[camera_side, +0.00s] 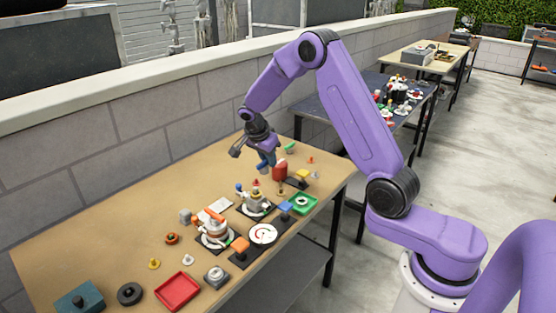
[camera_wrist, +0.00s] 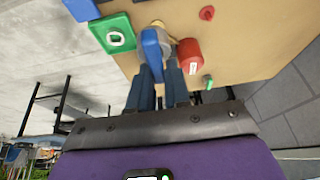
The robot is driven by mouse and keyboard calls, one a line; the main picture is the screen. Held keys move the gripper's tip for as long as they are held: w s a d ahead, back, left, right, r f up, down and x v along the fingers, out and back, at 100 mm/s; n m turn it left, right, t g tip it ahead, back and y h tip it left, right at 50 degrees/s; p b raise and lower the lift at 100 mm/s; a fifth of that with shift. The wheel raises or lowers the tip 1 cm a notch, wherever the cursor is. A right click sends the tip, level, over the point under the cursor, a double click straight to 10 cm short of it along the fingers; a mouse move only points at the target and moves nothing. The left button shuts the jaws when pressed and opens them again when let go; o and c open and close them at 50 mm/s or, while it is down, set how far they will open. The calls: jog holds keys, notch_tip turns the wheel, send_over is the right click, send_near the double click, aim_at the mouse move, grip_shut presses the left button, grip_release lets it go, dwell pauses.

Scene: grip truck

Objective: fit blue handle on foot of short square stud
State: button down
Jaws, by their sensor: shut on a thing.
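My gripper (camera_side: 266,160) is over the far right part of the table, pointing down. In the wrist view its two fingers (camera_wrist: 158,72) are shut on the blue handle (camera_wrist: 151,45), a rounded upright blue piece. A beige piece (camera_wrist: 158,24) with a dark part beside it shows just beyond the handle. I cannot tell whether the handle touches it, or whether it is the short square stud. In the side view the fingers and arm partly hide the handle.
A red cylinder (camera_side: 280,170) stands close beside the gripper and also shows in the wrist view (camera_wrist: 190,57). A red tray (camera_side: 178,291) lies at the near end.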

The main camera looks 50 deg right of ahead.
jog(key=shift+w+a+f, duration=0.3)
jog(key=shift+a+f, duration=0.1)
jog(key=shift+f, duration=0.3)
jog(key=shift+w+a+f, duration=0.25)
jog(key=shift+a+f, duration=0.1)
jog(key=shift+f, duration=0.4)
jog(key=shift+w+a+f, duration=0.3)
jog(key=shift+a+f, duration=0.1)
jog(key=shift+f, duration=0.3)
jog(key=shift+f, duration=1.5)
dwell(1.6)
jog(key=c, duration=0.7)
grip_release()
jog(key=shift+r, duration=3.75)
